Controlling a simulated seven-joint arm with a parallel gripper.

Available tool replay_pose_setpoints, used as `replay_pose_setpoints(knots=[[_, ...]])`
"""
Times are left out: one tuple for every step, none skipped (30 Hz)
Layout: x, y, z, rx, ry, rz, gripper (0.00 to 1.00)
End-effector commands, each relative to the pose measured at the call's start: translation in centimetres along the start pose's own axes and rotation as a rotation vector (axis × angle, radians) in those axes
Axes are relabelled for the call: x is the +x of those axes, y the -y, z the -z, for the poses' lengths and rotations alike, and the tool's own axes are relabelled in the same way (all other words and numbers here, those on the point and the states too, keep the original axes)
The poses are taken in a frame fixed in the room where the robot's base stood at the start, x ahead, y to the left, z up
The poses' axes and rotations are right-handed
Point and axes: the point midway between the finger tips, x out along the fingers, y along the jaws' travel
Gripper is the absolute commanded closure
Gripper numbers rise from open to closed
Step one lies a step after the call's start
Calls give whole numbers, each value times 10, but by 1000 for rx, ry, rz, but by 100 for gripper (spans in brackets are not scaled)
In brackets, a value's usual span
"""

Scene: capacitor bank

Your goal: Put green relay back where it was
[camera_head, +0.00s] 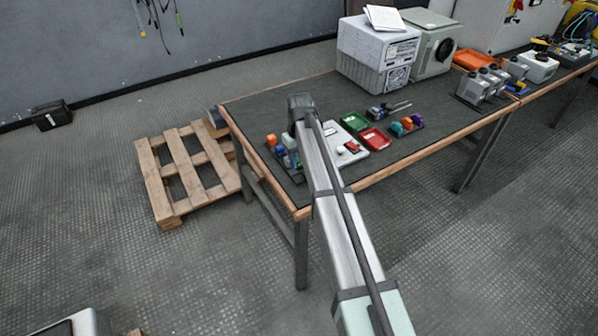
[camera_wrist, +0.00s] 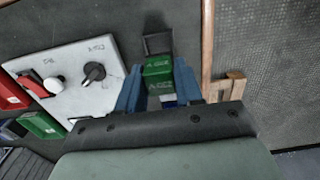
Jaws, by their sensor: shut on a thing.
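In the wrist view the green relay (camera_wrist: 158,68) is a small green block with pale lettering on it. My gripper (camera_wrist: 160,82) has its two blue fingers on either side of the relay and is shut on it. A dark square piece (camera_wrist: 157,43) shows just beyond the relay; I cannot tell whether they touch. A bit of blue and white shows below the relay between the fingers. Small orange (camera_head: 271,140) and blue (camera_head: 280,151) blocks stand left of my arm near the table's left end.
A white panel (camera_wrist: 70,75) with knobs lies left of the gripper, with a red tray (camera_wrist: 12,92) and a green tray (camera_wrist: 40,125) beyond it. Coloured blocks (camera_head: 408,125) stand further right on the table (camera_head: 262,110). A wooden pallet (camera_head: 190,175) lies on the floor.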

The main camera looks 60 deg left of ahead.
Motion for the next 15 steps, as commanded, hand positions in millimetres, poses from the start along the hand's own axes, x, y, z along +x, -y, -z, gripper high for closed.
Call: replay_pose_setpoints(knots=[[9,0,0,0,1,0,99],[13,0,0,0,1,1,99],[16,0,0,0,1,0,99],[18,0,0,0,1,0,99],[20,0,0,0,1,0,99],[22,0,0,-1,0,0,99],[24,0,0,-1,0,0,99],[26,0,0,-1,0,0,99],[31,0,0,-1,0,0,99],[34,0,0,-1,1,0,99],[38,0,0,-1,1,0,99],[44,0,0,-1,2,1,99],[48,0,0,-1,2,1,99],[51,0,0,-1,1,0,99],[54,0,0,-1,1,0,99]])
